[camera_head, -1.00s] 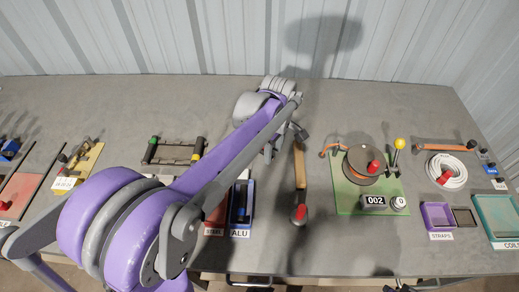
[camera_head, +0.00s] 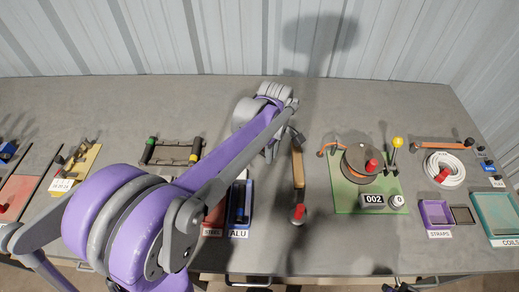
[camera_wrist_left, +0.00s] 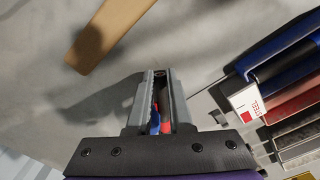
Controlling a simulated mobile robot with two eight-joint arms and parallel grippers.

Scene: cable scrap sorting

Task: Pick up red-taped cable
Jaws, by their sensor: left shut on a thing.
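My left gripper (camera_head: 270,153) is over the middle of the bench, left of a wooden handle, and partly hidden behind my own arm in the head view. In the left wrist view my left gripper (camera_wrist_left: 161,80) is shut on a thin thing with red and blue parts, the cable (camera_wrist_left: 155,122). Only a small piece of the cable shows, deep between the jaws. The rest of it is hidden, and the head view does not show it.
A wooden-handled tool (camera_head: 298,170) lies right of my gripper. The blue ALU bin (camera_head: 248,216) and a red bin (camera_head: 213,217) stand at the front edge. A cable reel (camera_head: 368,163) sits on a green mat (camera_head: 345,200). The back of the bench is clear.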

